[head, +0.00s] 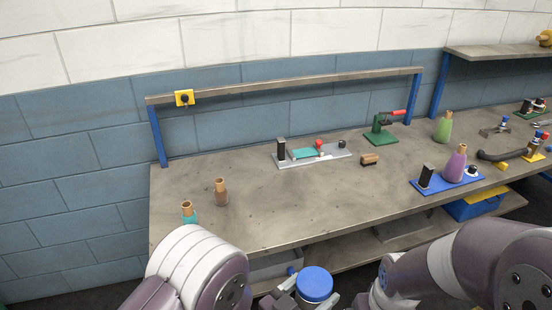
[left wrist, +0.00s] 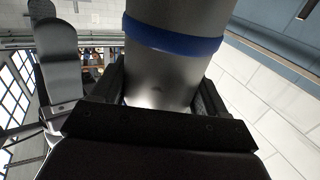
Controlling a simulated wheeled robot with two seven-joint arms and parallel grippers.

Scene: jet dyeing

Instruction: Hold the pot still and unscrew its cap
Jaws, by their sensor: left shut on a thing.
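The pot shows large in the left wrist view as a shiny silver cylinder (left wrist: 160,75) with a blue band around it. My left gripper (left wrist: 163,98) is shut on it, with one dark finger on each side of the body. In the head view the pot's round blue cap (head: 314,282) faces up at the bottom edge, in front of the bench, beside my left gripper (head: 305,298). The pot's body is mostly hidden under the cap there. My right arm comes in from the right; its gripper is largely cut off near the cap, and its jaws cannot be made out.
The grey bench (head: 300,205) lies beyond, its front middle clear. A fixture plate (head: 311,155), a green clamp (head: 381,134) and a blue plate (head: 436,186) stand farther right.

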